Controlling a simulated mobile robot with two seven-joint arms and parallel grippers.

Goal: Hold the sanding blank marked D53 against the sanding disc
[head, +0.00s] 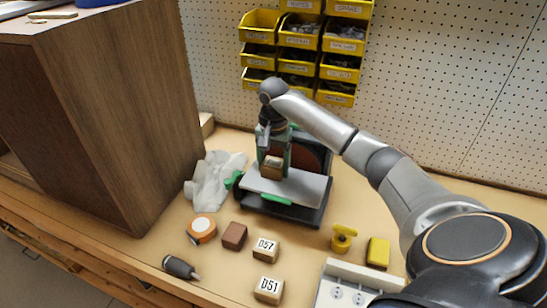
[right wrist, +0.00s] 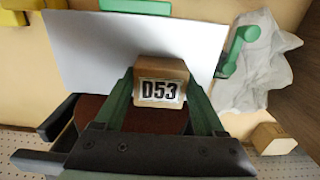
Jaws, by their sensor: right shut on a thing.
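The sanding blank marked D53 (right wrist: 160,92) is a small tan block with a black-on-white label. My right gripper (right wrist: 160,108) is shut on it, one green finger on each side; the label faces the wrist camera. In the head view the blank (head: 272,170) is over the sander's grey table (head: 291,189), in front of the reddish-brown sanding disc (head: 312,156). The disc (right wrist: 92,108) also shows in the right wrist view, partly hidden by the gripper. I cannot tell whether blank and disc touch. My left gripper is not in view.
Blocks marked D57 (head: 266,249) and D51 (head: 268,290) and a brown block (head: 234,235) lie in front of the sander. A tape measure (head: 201,229), a screwdriver (head: 180,267) and a crumpled cloth (head: 213,177) lie left. A wooden cabinet (head: 130,110) stands at left.

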